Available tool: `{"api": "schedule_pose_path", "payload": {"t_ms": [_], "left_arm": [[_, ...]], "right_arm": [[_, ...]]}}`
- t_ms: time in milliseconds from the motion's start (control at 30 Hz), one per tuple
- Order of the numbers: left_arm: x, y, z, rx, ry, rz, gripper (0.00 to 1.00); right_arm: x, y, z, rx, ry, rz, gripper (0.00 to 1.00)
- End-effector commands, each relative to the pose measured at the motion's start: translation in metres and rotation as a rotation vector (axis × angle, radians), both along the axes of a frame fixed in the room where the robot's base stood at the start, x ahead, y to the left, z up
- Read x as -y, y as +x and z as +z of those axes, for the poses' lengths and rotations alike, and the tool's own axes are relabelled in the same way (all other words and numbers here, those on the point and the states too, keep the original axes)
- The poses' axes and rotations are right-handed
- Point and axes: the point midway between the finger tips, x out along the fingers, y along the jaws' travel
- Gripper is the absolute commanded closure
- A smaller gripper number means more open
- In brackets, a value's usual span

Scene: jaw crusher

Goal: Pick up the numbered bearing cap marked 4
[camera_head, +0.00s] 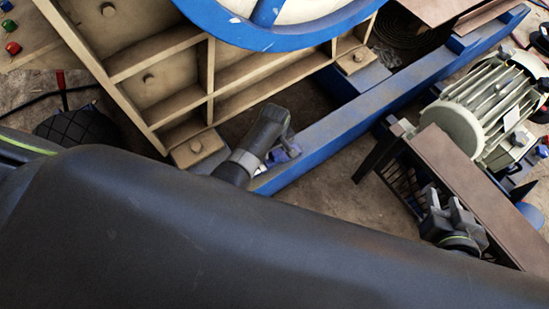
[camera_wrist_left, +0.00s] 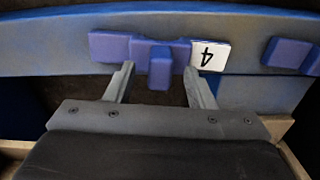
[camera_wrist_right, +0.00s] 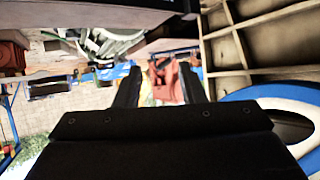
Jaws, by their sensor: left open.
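The bearing cap marked 4 (camera_wrist_left: 112,45) is a purple-blue block with a central boss (camera_wrist_left: 160,68) and a white tag (camera_wrist_left: 209,56) whose 4 appears upside down. It lies against a blue beam in the left wrist view. My left gripper (camera_wrist_left: 159,72) is open, with one finger on each side of the boss; whether they touch it I cannot tell. In the head view this gripper (camera_head: 285,132) is at the blue beam, where part of a blue piece (camera_head: 289,151) shows beside it. My right gripper (camera_wrist_right: 160,72) is open and empty; it also shows in the head view (camera_head: 454,205).
Another purple-blue block (camera_wrist_left: 290,54) sits to the right on the beam (camera_wrist_left: 60,45). The tan ribbed crusher frame (camera_head: 205,85) and blue wheel (camera_head: 262,38) stand close by. A motor (camera_head: 490,105) and a brown plate (camera_head: 470,185) are at the right.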

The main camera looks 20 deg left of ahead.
Motion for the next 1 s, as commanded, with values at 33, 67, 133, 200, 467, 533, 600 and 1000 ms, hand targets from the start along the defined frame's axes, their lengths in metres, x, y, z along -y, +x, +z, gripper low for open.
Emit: {"api": "schedule_pose_path", "payload": {"t_ms": [33,67,133,200,467,533,600,1000], "left_arm": [[0.000,0.000,-0.003,0.000,0.000,0.000,0.51],[0.000,0.000,-0.005,0.000,0.000,0.000,0.51],[0.000,0.000,-0.008,0.000,0.000,0.000,0.51],[0.000,0.000,-0.010,0.000,0.000,0.000,0.51],[0.000,0.000,-0.015,0.000,0.000,0.000,0.51],[0.000,0.000,-0.015,0.000,0.000,0.001,0.51],[0.000,0.000,-0.014,0.000,0.000,0.001,0.51],[0.000,0.000,-0.014,0.000,0.000,0.001,0.90]], "right_arm": [[0.001,0.005,0.006,0.043,-0.010,-0.003,0.64],[0.002,0.008,0.010,0.069,-0.017,-0.004,0.64],[0.004,0.014,0.020,0.130,-0.031,-0.008,0.64],[0.005,0.019,0.030,0.188,-0.045,-0.011,0.64],[0.007,0.028,0.052,0.305,-0.073,-0.017,0.64],[0.007,0.028,0.053,0.310,-0.075,-0.016,0.64],[0.007,0.028,0.053,0.310,-0.075,-0.016,0.64],[0.007,0.028,0.052,0.309,-0.074,-0.017,0.64]]}}
